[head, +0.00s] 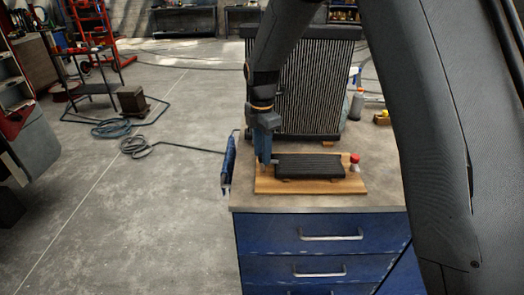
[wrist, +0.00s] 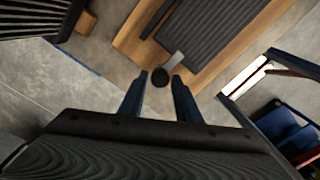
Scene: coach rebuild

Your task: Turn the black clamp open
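A small round black piece, seemingly the black clamp (wrist: 160,79), shows in the wrist view at the end of a short grey metal tab (wrist: 172,62). The tab sticks out from a black ribbed block (wrist: 215,30), which lies on a wooden board (head: 300,189); the block also shows in the head view (head: 312,167). My gripper (wrist: 160,80) is open. In the wrist view its fingertips lie on either side of the clamp, with small gaps; I cannot tell whether they are level with it. In the head view my gripper (head: 264,160) points down at the block's left end and hides the clamp.
The board sits on a bench with blue drawers (head: 322,232). A large finned radiator (head: 315,90) stands behind. A blue tool (head: 229,162) hangs at the bench's left edge. Open floor lies to the left.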

